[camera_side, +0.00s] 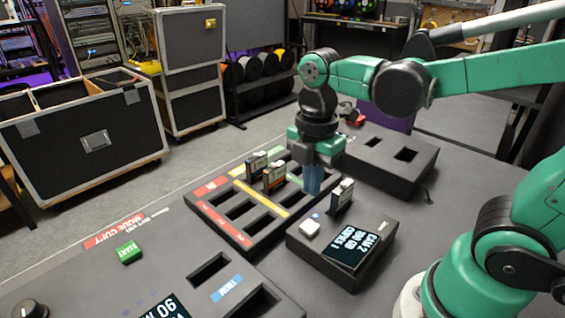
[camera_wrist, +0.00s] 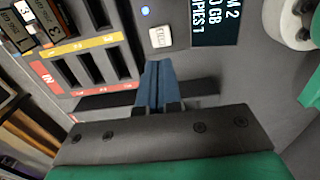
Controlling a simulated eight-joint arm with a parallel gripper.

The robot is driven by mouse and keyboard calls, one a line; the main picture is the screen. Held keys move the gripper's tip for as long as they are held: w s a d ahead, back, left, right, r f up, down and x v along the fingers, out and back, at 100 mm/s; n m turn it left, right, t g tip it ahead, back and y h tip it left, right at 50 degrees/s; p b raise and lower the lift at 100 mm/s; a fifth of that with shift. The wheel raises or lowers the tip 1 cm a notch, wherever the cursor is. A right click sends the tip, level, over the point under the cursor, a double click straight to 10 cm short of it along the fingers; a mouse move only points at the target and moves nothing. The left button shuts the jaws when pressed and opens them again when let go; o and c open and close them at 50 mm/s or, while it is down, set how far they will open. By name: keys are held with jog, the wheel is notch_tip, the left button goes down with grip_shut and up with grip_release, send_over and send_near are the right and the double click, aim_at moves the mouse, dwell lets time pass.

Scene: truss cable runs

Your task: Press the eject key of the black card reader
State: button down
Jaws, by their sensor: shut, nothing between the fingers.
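The black card reader (camera_side: 335,262) stands at centre right in the side view, its lit screen (camera_side: 356,248) reading CAM 2. A white key (camera_side: 309,228) sits on its top, beside a small blue light (camera_side: 316,216). A card (camera_side: 342,195) stands upright at its back. In the wrist view the white key (camera_wrist: 159,36) lies just beyond my fingertips, with the screen (camera_wrist: 215,22) to its right. My gripper (camera_side: 313,190) has blue fingers, shut and empty, pointing down behind the key and apart from it. The fingers (camera_wrist: 157,66) also show in the wrist view.
A slotted card rack (camera_side: 238,236) with red and yellow labels and several upright cards stands left of the reader. A black block with slots (camera_side: 392,160) lies behind. A green START button (camera_side: 129,253) and another slotted unit (camera_side: 215,300) are at the front left.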

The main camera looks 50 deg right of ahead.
aim_at(308, 225)
notch_tip(308, 225, down, 7)
jog(key=shift+f, duration=0.15)
jog(key=shift+f, duration=0.1)
dwell(0.5)
jog(key=shift+f, duration=0.9)
jog(key=shift+w+r, duration=0.1)
jog(key=shift+r, duration=0.05)
jog(key=shift+r, duration=4.15)
